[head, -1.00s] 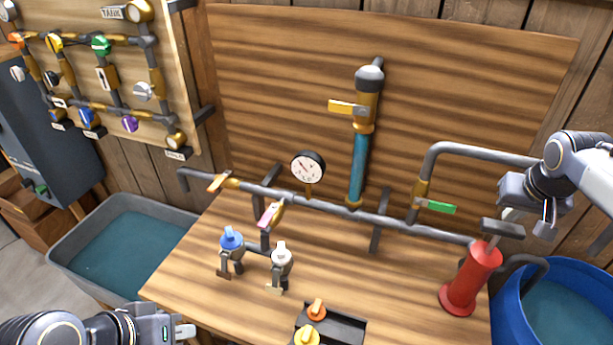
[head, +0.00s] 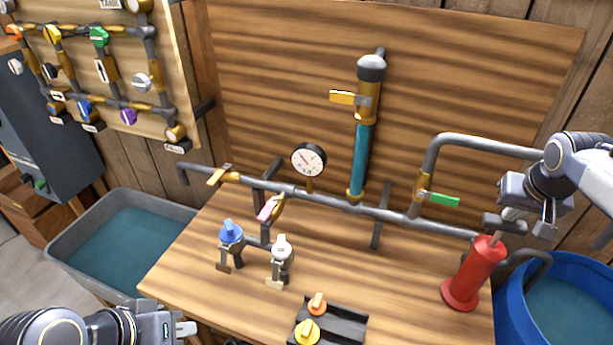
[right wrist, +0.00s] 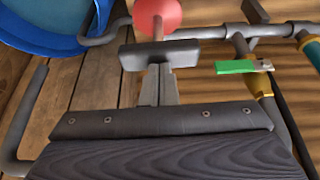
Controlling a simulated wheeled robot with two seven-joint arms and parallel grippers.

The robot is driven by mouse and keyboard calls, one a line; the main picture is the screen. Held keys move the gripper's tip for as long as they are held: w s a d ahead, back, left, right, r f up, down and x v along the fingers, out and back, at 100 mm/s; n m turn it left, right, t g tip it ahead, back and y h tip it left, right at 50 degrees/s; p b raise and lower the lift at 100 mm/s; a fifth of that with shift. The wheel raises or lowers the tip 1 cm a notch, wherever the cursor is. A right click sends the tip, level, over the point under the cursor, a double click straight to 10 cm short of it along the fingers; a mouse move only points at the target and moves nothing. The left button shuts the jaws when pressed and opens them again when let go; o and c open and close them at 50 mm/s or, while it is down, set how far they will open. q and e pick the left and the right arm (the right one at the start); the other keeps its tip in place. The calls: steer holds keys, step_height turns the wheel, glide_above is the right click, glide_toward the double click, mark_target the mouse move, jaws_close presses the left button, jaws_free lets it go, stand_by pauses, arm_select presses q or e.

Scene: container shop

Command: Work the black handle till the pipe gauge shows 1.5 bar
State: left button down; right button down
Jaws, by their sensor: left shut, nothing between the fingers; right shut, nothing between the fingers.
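The black T-shaped handle (head: 505,224) sits on a rod above the red pump (head: 474,270) at the right of the bench; it also shows in the right wrist view (right wrist: 160,55). My right gripper (head: 514,212) is shut and empty, with its fingertips (right wrist: 158,88) right at the handle; I cannot tell if they touch. A short length of rod shows between handle and pump. The round white pipe gauge (head: 309,159) stands on the pipe; its needle is too small to read. My left gripper (head: 187,329) is shut and empty at the lower left.
The grey pipe (head: 390,215) carries a green lever (head: 439,200). A blue tub (head: 560,290) of water stands at the right and a grey trough (head: 75,260) at the left. Blue (head: 231,232) and white (head: 282,246) taps stand on the bench, near a black block (head: 345,322).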

mark_target(507, 224)
steer(key=shift+f+b, duration=1.25)
steer(key=shift+f, duration=0.75)
step_height(507, 224, up, 6)
steer(key=p, duration=0.5)
steer(key=s+a+f+n+y, duration=0.1)
steer(key=s+a+f+y, duration=0.1)
steer(key=s+a, duration=0.7)
steer(key=s+a+f+n+t+y, duration=0.1)
steer(key=s+a+f+y, duration=0.2)
steer(key=s+a, duration=0.5)
steer(key=s, duration=0.5)
steer(key=shift+a+f, duration=0.25)
steer(key=shift+a, duration=0.15)
